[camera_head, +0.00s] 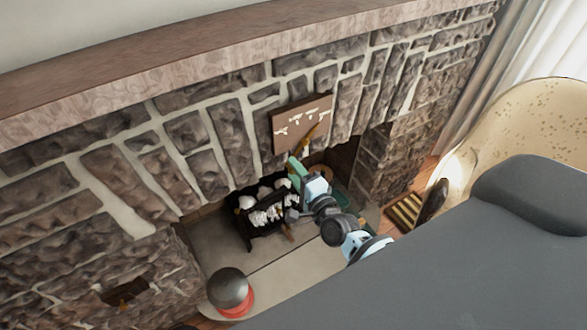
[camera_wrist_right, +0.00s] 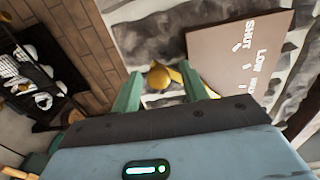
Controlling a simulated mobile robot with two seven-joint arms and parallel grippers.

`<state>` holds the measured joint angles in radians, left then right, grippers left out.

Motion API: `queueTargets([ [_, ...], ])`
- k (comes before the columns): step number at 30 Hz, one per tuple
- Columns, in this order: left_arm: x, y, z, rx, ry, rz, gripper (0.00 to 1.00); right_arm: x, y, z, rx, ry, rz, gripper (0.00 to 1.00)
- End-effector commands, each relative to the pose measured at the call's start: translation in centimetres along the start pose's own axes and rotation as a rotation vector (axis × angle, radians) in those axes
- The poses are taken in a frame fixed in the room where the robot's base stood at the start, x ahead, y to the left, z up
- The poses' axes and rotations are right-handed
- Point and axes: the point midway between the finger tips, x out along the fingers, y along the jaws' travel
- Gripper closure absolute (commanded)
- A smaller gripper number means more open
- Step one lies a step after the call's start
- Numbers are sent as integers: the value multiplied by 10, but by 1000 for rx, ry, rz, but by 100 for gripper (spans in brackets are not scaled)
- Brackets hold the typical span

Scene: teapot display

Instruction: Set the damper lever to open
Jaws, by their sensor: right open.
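The brass damper lever (camera_head: 309,137) sits at the lower edge of a brown plate (camera_head: 291,119) on the stone chimney face, above the firebox. In the right wrist view the plate (camera_wrist_right: 235,40) reads SHUT and LOW; further lettering is cut off or hidden. The lever's rounded brass knob (camera_wrist_right: 160,76) shows between the two green fingers, with the rest running right, partly behind my gripper. My right gripper (camera_head: 296,167) is open, just below the plate near the lever; contact cannot be told. The lever's exact setting is unclear. My left gripper is not in view.
A black grate (camera_head: 243,229) with white logs stands in the firebox, left of my right gripper. A dark ball-like object with a red base (camera_head: 228,289) stands on the pale hearth (camera_head: 283,272). A tan patterned armchair (camera_head: 515,115) is at the right.

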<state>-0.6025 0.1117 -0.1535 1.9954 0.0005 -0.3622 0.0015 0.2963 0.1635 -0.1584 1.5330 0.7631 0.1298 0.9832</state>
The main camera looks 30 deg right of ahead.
Motion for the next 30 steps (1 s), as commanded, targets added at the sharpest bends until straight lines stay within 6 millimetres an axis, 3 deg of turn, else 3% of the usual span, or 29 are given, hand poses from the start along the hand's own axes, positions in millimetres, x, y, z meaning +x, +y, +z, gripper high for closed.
queueTargets([
  [6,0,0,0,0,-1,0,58,-35,1,-1,1,1,2,56],
  [12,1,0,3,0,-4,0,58,-57,1,-2,0,3,1,56],
  [30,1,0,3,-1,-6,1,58,-63,0,-2,0,3,0,56],
])
